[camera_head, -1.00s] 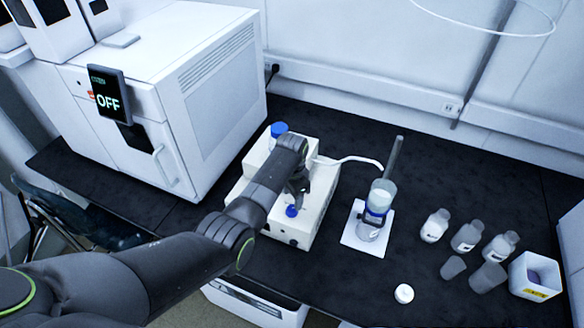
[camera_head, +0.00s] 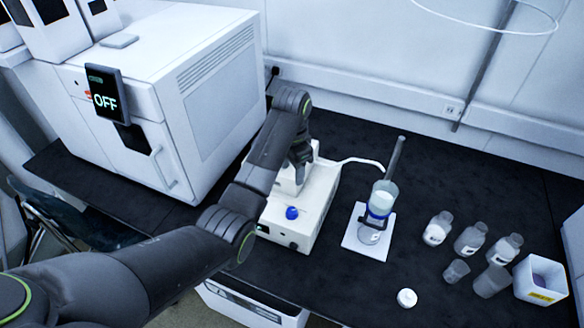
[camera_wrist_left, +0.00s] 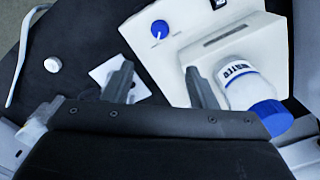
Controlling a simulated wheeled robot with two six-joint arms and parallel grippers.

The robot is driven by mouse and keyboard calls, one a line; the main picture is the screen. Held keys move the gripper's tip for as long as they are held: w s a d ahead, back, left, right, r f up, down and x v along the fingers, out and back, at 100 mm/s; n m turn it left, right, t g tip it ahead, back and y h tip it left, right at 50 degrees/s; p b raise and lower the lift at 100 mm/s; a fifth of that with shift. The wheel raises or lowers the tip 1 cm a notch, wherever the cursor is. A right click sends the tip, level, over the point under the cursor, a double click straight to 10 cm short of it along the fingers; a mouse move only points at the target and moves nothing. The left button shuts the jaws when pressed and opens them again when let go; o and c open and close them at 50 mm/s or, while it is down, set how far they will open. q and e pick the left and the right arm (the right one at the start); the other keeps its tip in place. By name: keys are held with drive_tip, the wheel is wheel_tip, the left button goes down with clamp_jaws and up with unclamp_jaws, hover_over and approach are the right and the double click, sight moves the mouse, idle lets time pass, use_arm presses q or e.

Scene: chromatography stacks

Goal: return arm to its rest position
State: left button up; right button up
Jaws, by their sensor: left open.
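My left arm (camera_head: 190,262) reaches in from the left in the head view. Its gripper (camera_head: 299,174) is above the white pump box (camera_head: 315,215) and partly hidden by the wrist. In the left wrist view, the two fingers of my left gripper (camera_wrist_left: 160,82) stand apart with nothing between them. The box (camera_wrist_left: 185,50) with its blue knob (camera_wrist_left: 160,28) lies beyond the fingers. A white bottle with a blue cap (camera_wrist_left: 268,115) is beside the right finger in that view. My right gripper is not in view.
A glass filter assembly (camera_head: 381,200) stands on a white pad right of the box. Several small bottles (camera_head: 470,240) and a white container (camera_head: 541,280) are further right. A white cap (camera_head: 407,298) lies near the front edge. A large instrument (camera_head: 180,95) reading OFF stands left.

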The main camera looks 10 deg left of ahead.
use_arm(q)
drive_tip(key=s+a+f+n+t, duration=0.1)
drive_tip(key=s+a+f+n, duration=0.2)
drive_tip(key=s+a+f, duration=0.4)
drive_tip(key=s+a+f+n+t, duration=0.1)
drive_tip(key=s+a+f+n, duration=0.3)
drive_tip(key=s, duration=0.6)
drive_tip(key=s+a+r+n+t+y, duration=0.1)
drive_tip(key=s+a, duration=0.2)
drive_tip(key=s, duration=0.7)
drive_tip(key=s+a+r+n+t+y, duration=0.15)
drive_tip(key=s+a, duration=0.25)
drive_tip(key=s, duration=0.6)
wheel_tip(320, 180, down, 32)
drive_tip(key=s+a+g+h+b, duration=0.1)
drive_tip(key=a+g+b, duration=0.1)
drive_tip(key=b, duration=0.5)
drive_tip(key=s+d+f+b, duration=0.1)
drive_tip(key=s+f+b, duration=0.1)
drive_tip(key=s+f, duration=0.5)
drive_tip(key=s+f+g+b, duration=0.1)
drive_tip(key=s+f+b, duration=0.1)
drive_tip(key=s+f, duration=0.5)
wheel_tip(320, 180, down, 6)
drive_tip(key=shift+s+d+r+b, duration=0.1)
drive_tip(key=shift+s+d+b, duration=0.25)
drive_tip(key=shift+s+d, duration=0.05)
